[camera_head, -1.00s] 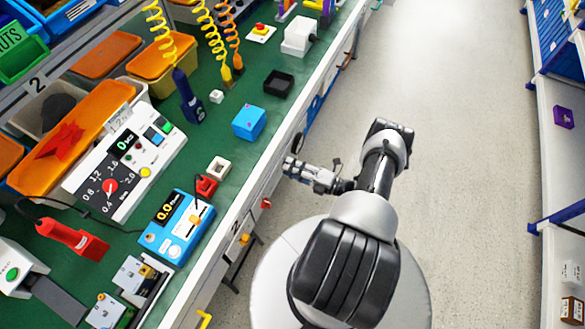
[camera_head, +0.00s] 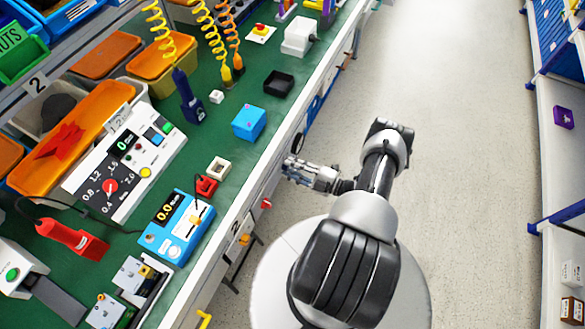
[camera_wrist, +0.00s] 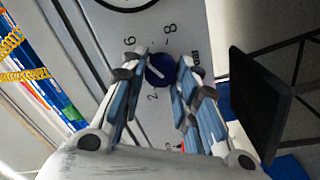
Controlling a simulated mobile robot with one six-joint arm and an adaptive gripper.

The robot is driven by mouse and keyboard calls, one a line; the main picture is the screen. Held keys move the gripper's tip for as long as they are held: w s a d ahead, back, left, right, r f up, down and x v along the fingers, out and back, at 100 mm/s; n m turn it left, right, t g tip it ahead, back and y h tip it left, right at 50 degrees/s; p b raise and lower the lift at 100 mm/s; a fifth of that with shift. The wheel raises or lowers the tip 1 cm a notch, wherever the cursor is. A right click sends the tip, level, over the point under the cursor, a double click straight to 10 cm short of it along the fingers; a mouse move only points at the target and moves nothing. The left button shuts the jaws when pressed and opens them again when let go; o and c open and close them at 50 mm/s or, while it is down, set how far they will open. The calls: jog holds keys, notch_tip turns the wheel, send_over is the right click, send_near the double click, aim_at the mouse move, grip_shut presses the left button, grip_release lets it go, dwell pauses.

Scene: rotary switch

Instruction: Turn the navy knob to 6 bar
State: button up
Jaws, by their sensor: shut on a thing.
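The navy knob (camera_wrist: 158,71) sits on a grey panel face in the wrist view, with a short slanted white line on it. I cannot tell exactly which mark the line meets. The printed 6 (camera_wrist: 127,43) is to its upper left, the 8 (camera_wrist: 170,29) above and a 2 below it. The left finger covers part of the scale. My gripper (camera_wrist: 157,78) has a finger on each side of the knob and is shut on it. In the head view my gripper (camera_head: 297,166) is at the bench's front side; the knob is hidden there.
A round gauge (camera_wrist: 125,2) is cut off at the top of the wrist view. A dark flat panel (camera_wrist: 258,105) stands to the right. The green bench top (camera_head: 225,135) holds several devices. The floor (camera_head: 450,120) right of my arm is clear.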

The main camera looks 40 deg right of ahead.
dwell(0.3)
jog(key=o, duration=1.1)
jog(key=v, duration=1.2)
